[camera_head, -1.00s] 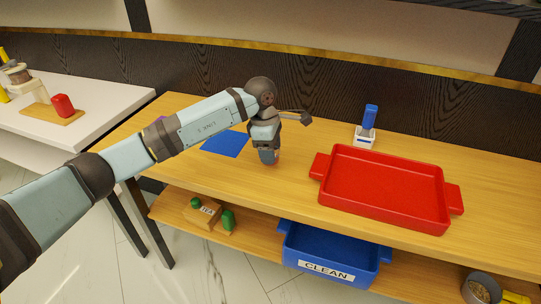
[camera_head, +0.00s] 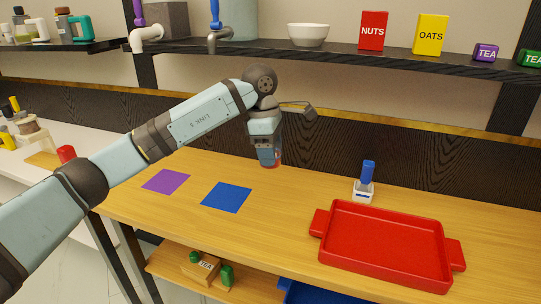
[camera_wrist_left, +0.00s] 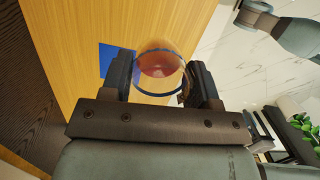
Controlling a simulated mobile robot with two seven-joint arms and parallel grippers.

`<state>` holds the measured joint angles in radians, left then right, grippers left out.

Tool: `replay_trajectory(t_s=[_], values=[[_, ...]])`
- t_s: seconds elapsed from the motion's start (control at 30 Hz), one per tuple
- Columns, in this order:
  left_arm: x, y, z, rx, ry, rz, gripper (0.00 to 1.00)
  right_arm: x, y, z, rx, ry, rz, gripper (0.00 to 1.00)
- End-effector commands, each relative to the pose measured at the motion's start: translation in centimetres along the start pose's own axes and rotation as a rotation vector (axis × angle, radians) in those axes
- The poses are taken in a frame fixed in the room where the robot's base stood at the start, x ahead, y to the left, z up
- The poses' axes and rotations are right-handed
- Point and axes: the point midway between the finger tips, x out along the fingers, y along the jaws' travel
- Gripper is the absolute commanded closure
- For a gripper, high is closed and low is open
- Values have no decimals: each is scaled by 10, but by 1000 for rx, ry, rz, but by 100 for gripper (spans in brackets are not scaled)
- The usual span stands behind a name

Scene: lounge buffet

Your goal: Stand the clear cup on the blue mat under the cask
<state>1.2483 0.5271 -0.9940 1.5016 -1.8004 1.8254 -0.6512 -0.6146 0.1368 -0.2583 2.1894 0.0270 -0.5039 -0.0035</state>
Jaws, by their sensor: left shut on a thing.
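My left gripper (camera_head: 268,158) is shut on the clear cup (camera_head: 277,157) and holds it in the air above the wooden counter. The cup is mostly hidden by the fingers in the head view. In the left wrist view the cup (camera_wrist_left: 158,66) sits between the two fingers (camera_wrist_left: 162,82), see-through with a dark blue band and a reddish patch. The blue mat (camera_head: 226,197) lies bare on the counter, left of and below the gripper in the picture. The cask (camera_head: 239,20) with a blue-handled tap (camera_head: 217,35) is on the shelf above. My right gripper is not in view.
A purple mat (camera_head: 166,181) lies left of the blue one, below a purple-handled tap (camera_head: 145,38). A red tray (camera_head: 383,246) and a blue-handled item in a white holder (camera_head: 365,183) stand to the right. The shelf edge (camera_head: 340,58) runs above.

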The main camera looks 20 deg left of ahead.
Motion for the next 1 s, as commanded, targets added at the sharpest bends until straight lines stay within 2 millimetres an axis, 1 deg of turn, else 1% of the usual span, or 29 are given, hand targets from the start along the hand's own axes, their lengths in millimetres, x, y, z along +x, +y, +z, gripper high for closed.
replay_trajectory(t_s=[0.2, 0.27, 0.33, 0.37, 0.47, 0.5, 0.57, 0.6, 0.7, 0.83, 0.9, 1.0], values=[[1, 1, -2, -15, 0, 2, 68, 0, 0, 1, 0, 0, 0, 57], [4, 5, -7, -59, 2, 7, 68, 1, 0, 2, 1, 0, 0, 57], [10, 12, -18, -155, 5, 18, 68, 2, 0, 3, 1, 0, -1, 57], [13, 16, -24, -211, 6, 24, 68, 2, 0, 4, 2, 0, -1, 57], [26, 32, -52, -452, 10, 55, 68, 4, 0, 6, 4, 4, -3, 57], [31, 39, -65, -562, 13, 69, 68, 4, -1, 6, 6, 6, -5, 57], [39, 49, -84, -724, 13, 94, 68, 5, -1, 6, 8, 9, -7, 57], [45, 55, -98, -832, 15, 110, 68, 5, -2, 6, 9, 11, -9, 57], [56, 67, -128, -1071, 11, 149, 68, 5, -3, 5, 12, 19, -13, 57], [66, 77, -158, -1303, 6, 191, 68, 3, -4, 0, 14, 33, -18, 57], [69, 80, -168, -1383, 3, 206, 68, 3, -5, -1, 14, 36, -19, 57], [75, 83, -177, -1448, 2, 219, 68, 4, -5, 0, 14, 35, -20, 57]])
